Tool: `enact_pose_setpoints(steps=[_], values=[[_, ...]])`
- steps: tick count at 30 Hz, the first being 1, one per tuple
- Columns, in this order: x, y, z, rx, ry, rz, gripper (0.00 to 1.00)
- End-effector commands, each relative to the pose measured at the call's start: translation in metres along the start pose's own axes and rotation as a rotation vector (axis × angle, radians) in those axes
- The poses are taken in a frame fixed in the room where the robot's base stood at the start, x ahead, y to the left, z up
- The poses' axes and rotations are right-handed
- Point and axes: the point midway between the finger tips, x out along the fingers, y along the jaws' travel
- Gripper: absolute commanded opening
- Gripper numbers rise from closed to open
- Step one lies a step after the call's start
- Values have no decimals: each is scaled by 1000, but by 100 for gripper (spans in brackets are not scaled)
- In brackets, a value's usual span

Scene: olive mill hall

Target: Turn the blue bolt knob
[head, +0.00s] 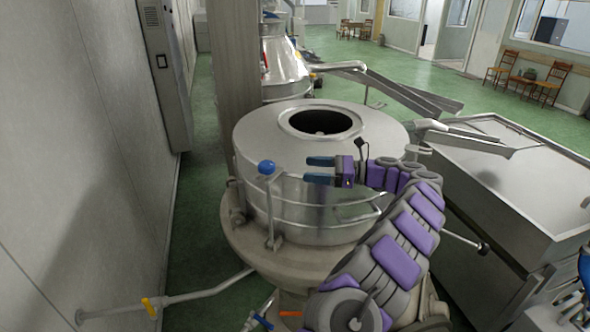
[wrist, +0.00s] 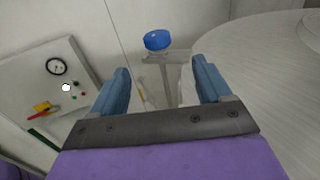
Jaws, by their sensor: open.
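The blue bolt knob (head: 266,167) is a round blue ball on top of a metal bolt post at the left side of the steel separator drum (head: 300,216). My gripper (head: 320,168) is open and empty, to the right of the knob, with its blue fingers pointing left toward it. In the wrist view the knob (wrist: 157,40) lies beyond the fingertips, roughly midway between the two fingers, and a clear gap separates them. My gripper (wrist: 163,80) touches nothing there. The post below the knob is visible in both views.
A grey wall (head: 75,140) runs along the left. A pipe with a yellow valve handle (head: 150,306) lies low at the left. A large steel tank (head: 510,180) stands at the right. The wrist view shows a panel with a gauge (wrist: 57,66).

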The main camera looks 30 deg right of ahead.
Motion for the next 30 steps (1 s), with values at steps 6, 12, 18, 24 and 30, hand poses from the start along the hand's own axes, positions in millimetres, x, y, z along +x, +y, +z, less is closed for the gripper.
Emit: enact_pose_setpoints(steps=[6,12,18,24,30], values=[[-19,0,-2,3,2,1,78],[-22,0,-1,2,0,2,78],[-21,0,0,1,0,4,78],[15,15,12,-44,-6,71,78],[85,58,35,-157,13,209,78]])
